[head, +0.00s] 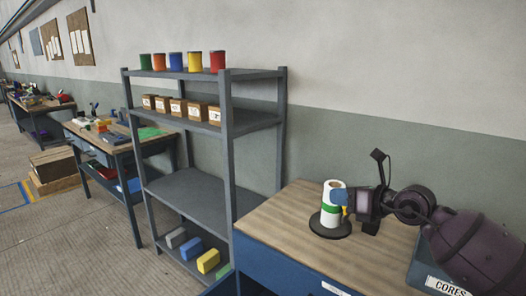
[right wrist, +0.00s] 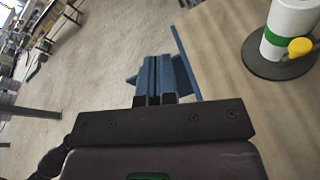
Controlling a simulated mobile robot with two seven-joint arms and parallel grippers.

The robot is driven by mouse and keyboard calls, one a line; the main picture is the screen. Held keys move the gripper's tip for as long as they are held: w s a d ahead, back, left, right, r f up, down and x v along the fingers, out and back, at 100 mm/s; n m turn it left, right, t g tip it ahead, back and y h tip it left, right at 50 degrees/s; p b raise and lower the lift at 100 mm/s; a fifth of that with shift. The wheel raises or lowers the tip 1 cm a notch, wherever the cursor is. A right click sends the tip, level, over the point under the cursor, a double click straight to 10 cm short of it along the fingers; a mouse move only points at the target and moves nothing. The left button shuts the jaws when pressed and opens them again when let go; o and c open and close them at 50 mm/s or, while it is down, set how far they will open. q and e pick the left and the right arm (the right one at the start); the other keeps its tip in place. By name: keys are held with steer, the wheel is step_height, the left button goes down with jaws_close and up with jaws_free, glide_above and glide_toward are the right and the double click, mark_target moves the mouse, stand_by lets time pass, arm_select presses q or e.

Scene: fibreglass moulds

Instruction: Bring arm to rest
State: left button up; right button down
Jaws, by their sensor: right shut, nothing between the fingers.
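My right arm (head: 470,245) comes in from the right over the wooden-topped bench. My right gripper (head: 340,196) is at its end and overlaps a white roll (head: 332,187) in the head view. In the right wrist view, the gripper's blue fingers (right wrist: 160,78) are together with nothing between them, beside the bench's edge. The white roll (right wrist: 291,22), with a green band and a yellow part (right wrist: 299,47) beside it, stands upright on a black round base (right wrist: 262,58), to the right of the fingers and apart from them. My left gripper is not in view.
The bench top (head: 285,213) is mostly bare around the roll. A blue bin (head: 432,272) labelled "CORES" sits at the right. A grey shelf rack (head: 190,190) holds coloured cans (head: 177,62), boxes (head: 178,108) and blocks (head: 208,261). Cluttered benches (head: 110,140) stand farther left.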

step_height(320, 180, up, 4)
steer(key=s+a+m+t+y, duration=0.2)
steer(key=a+m+y, duration=0.1)
steer(key=m+y, duration=0.1)
steer(key=s+d+f+m+t+h, duration=0.2)
steer(key=s+d+f+m+h, duration=0.15)
steer(key=f+m, duration=0.5)
steer(key=s+d+f+m+t+h, duration=0.1)
steer(key=s+d+f+m+h, duration=0.4)
steer(key=m, duration=0.6)
steer(key=s+d+f+m+t+h, duration=0.1)
steer(key=f+m+t+h, duration=0.15)
steer(key=f+m, duration=0.6)
steer(key=s+d+f+m+g+h, duration=0.2)
steer(key=s+f+m+g, duration=0.4)
steer(key=s+f, duration=1.2)
steer(key=s+m+h, duration=0.1)
steer(key=s+m, duration=0.1)
steer(key=s, duration=0.2)
steer(key=shift+f+h, duration=0.3)
steer(key=shift+h, duration=0.1)
steer(key=shift+s+d, duration=0.1)
steer(key=shift+s, duration=0.05)
